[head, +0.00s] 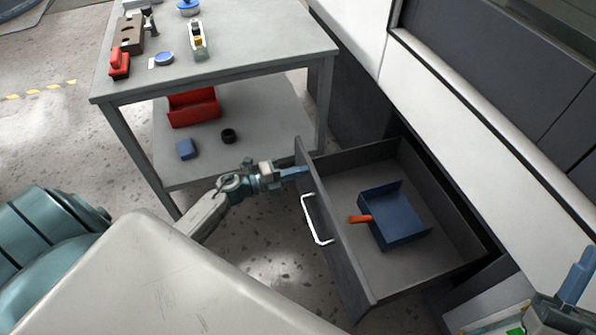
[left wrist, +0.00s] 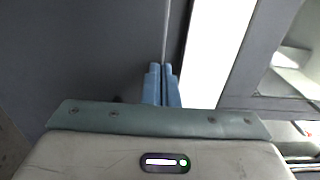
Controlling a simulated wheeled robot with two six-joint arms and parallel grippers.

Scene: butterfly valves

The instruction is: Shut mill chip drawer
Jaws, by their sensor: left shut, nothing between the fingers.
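The grey chip drawer (head: 361,284) is pulled open from the machine. Its front panel faces left and carries a white bar handle (head: 314,222). My left gripper (head: 301,171) is shut and empty, with its blue fingertips at the outer face of the front panel, near its far end and beyond the handle. I cannot tell whether they touch it. In the left wrist view the closed fingers (left wrist: 163,83) point at a dark grey surface with a thin edge. My right gripper (head: 577,275) shows only partly at the lower right, and its opening is unclear.
A blue dustpan (head: 404,228) with an orange handle lies inside the drawer. A grey workbench (head: 250,45) with small items on top stands behind my left gripper; its lower shelf (head: 270,125) holds a red bin. The white and grey machine (head: 470,110) rises at right.

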